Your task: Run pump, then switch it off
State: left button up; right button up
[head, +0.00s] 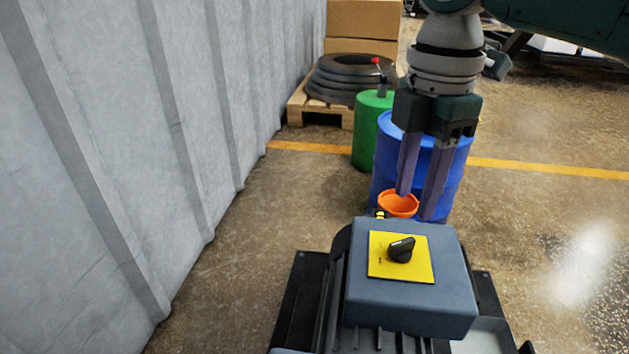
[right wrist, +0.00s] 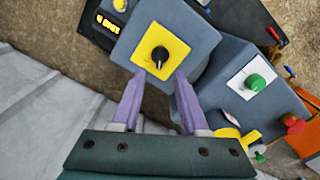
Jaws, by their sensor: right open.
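A grey pump housing (head: 365,300) stands at the bottom of the head view. Its top carries a yellow plate (head: 384,262) with a black rotary knob (head: 401,249), whose grip lies slantwise. In the right wrist view the knob (right wrist: 160,55) sits on the yellow plate (right wrist: 177,42), with a light mark toward my gripper. My right gripper (head: 415,205) is open and empty, pointing down above the far side of the housing. In the wrist view its fingertips (right wrist: 160,76) are spread at the plate's near edge, apart from the knob. My left gripper is out of view.
A corrugated wall (head: 120,120) runs along the left. The wrist view shows a green button (right wrist: 254,81) and a red knob (right wrist: 292,123) nearby. Floor at right is clear.

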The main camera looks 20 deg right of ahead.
aim_at(403, 241)
notch_tip(403, 241, down, 8)
jog(key=b, duration=0.4)
jog(key=shift+r, duration=0.2)
grip_shut()
